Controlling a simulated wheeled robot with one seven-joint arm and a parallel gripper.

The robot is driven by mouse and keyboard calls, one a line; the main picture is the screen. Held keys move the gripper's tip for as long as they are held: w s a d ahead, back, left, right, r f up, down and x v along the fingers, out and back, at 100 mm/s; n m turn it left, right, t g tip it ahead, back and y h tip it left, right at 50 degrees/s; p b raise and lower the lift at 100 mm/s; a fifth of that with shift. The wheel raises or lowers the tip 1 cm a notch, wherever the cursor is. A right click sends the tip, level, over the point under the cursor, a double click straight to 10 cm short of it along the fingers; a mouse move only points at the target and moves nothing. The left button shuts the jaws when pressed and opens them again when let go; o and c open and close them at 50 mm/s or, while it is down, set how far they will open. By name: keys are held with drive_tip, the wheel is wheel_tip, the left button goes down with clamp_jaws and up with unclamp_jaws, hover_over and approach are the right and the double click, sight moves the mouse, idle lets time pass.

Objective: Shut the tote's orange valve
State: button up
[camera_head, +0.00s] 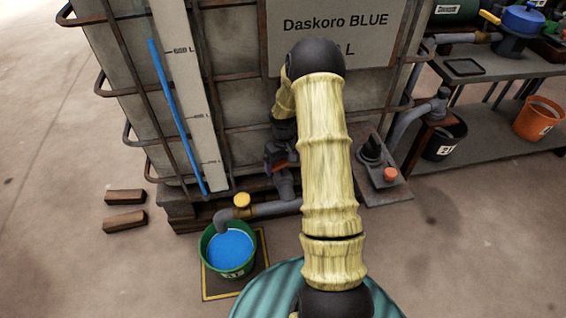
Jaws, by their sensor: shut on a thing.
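The tote (240,110) is a pale tank in a rusty cage, with a sign reading "Daskoro BLUE". Its orange valve (283,166) shows only as a small orange strip low on the tote's front, above the grey outlet pipe (272,208). My gripper (279,153), dark and partly hidden behind my yellow arm, is at this valve and shut on it. The handle's exact angle is hard to tell. A yellow-topped fitting (241,201) sits on the pipe. The spout ends over a green bucket (207,262) holding blue liquid.
The bucket stands on a yellow-edged floor square (262,243). Two wooden blocks (125,220) lie at left. A grey plate with an orange knob (390,174) is right of my arm. A bench (480,125) with black and orange buckets stands at right.

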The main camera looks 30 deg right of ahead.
sight(283, 162)
drive_tip(key=m+p, duration=0.2)
drive_tip(key=shift+r+m, duration=0.2)
drive_tip(key=shift+m, duration=0.1)
drive_tip(key=shift+f+m+p, duration=0.25)
drive_tip(key=shift+m+p, duration=0.4)
drive_tip(key=shift+m, duration=0.15)
drive_tip(key=o, duration=0.7)
drive_tip(key=shift+r, duration=0.1)
wheel_tip(283, 162, up, 17)
drive_tip(key=p, duration=0.4)
drive_tip(key=shift+p, duration=0.3)
drive_tip(key=shift+a+r, duration=0.1)
drive_tip(key=shift+r, duration=0.05)
